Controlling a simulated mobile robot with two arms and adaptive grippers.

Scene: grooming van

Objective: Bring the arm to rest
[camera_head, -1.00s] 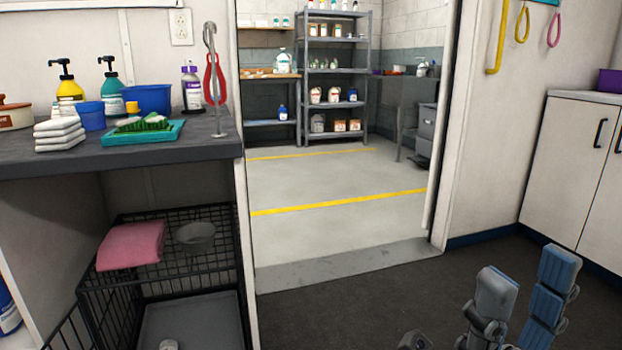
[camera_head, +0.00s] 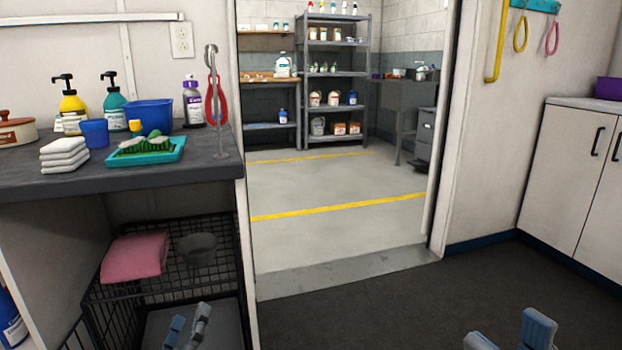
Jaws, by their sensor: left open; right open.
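My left gripper (camera_head: 187,326) shows at the bottom edge of the head view, left of centre. Its two fingers are apart and empty, in front of the wire crate. My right gripper (camera_head: 508,337) shows at the bottom edge on the right, over the dark floor. Its two blue-grey fingers stand apart with nothing between them. Most of both arms is out of the picture.
A grey counter (camera_head: 215,165) at left holds bottles, a blue tub (camera_head: 149,115), a teal tray (camera_head: 172,157) and folded white cloths (camera_head: 64,156). Below is a black wire crate (camera_head: 215,277) with a pink towel (camera_head: 134,257) on top. Dark floor (camera_head: 375,312) is clear at centre.

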